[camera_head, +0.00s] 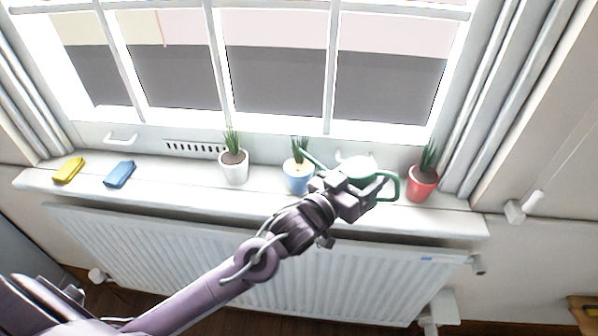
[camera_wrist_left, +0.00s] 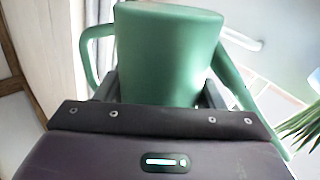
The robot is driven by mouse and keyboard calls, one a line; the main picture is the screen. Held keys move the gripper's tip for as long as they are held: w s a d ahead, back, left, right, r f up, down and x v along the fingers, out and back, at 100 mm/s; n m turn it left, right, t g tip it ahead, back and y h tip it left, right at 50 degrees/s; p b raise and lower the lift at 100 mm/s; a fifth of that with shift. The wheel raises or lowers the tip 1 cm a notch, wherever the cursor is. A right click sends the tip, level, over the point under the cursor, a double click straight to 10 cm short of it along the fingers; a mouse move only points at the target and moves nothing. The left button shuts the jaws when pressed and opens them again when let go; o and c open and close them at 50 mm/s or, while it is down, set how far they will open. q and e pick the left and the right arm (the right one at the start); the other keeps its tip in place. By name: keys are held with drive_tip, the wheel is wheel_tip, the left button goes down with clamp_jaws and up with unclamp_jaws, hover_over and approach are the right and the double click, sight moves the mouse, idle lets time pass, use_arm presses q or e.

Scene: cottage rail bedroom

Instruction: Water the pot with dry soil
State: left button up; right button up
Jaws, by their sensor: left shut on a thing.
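My left gripper (camera_head: 352,194) is shut on a green watering can (camera_head: 362,168) above the sill. The can's handle loop points right and its thin spout points left, with the tip close to the blue pot. In the left wrist view the can (camera_wrist_left: 170,50) sits between the two fingers. The blue pot (camera_head: 298,183) has pale tan soil and a small plant, partly hidden by the spout. The white pot (camera_head: 234,173) and the red pot (camera_head: 422,189) each hold a green plant in darker brown soil. I see no water stream. My right gripper is out of view.
The pots stand on a white windowsill (camera_head: 200,187) above a radiator (camera_head: 150,246). A yellow block (camera_head: 69,170) and a blue block (camera_head: 120,174) lie at its left end. The window is behind and a curtain (camera_head: 489,100) hangs at the right.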

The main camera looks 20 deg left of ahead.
sight(364, 165)
use_arm(q)
drive_tip(key=shift+r+n+p, duration=0.45)
drive_tip(key=shift+r+n, duration=0.05)
drive_tip(key=shift+r, duration=0.25)
idle(1.8)
drive_tip(key=shift+a+r+n+t+p, duration=0.1)
drive_tip(key=shift+r+n+t+p, duration=0.4)
drive_tip(key=shift+r+n+p, duration=0.55)
idle(2.3)
drive_tip(key=shift+r, duration=0.1)
idle(0.5)
drive_tip(key=shift+f+m+g, duration=0.3)
drive_tip(key=shift+f+m, duration=0.75)
drive_tip(key=shift+f, duration=0.1)
drive_tip(key=shift+f+m+g, duration=0.3)
drive_tip(key=shift+f+m, duration=0.7)
drive_tip(key=shift+f, duration=0.3)
